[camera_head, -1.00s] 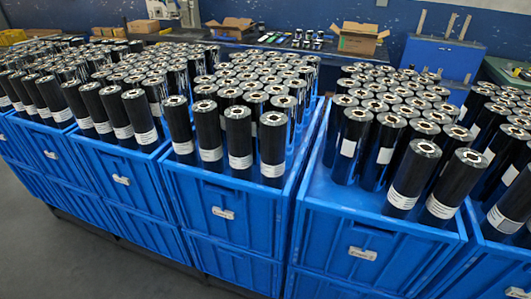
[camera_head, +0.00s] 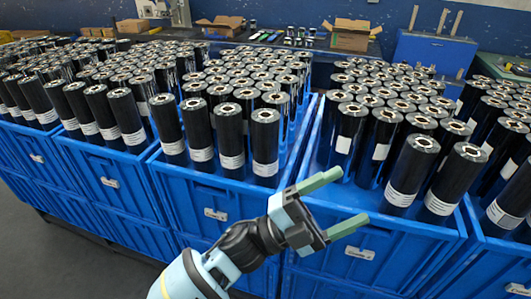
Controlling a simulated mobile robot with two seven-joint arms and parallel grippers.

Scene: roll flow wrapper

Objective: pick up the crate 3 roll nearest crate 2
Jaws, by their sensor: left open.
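Black rolls with white labels and silver-rimmed cored ends stand upright in blue crates set side by side. The crate labels are too small for me to read surely. The crate behind my left gripper (camera_head: 353,195) has a tag (camera_head: 360,253) on its front wall (camera_head: 330,251). Its front row shows two rolls at the right, a left one (camera_head: 411,171) and a right one (camera_head: 455,184); its front left is bare. Further back at its left stand a roll (camera_head: 346,137) and another (camera_head: 379,143). My left gripper is open and empty, fingers pointing right, apart from the rolls. My right gripper is out of view.
The crate to the left (camera_head: 205,192) has a full-looking front row of rolls (camera_head: 228,139). More filled crates stand further left and at the right edge. Behind are a bench with cardboard boxes (camera_head: 351,35) and a blue cabinet (camera_head: 437,55). Grey floor (camera_head: 60,265) shows at the lower left.

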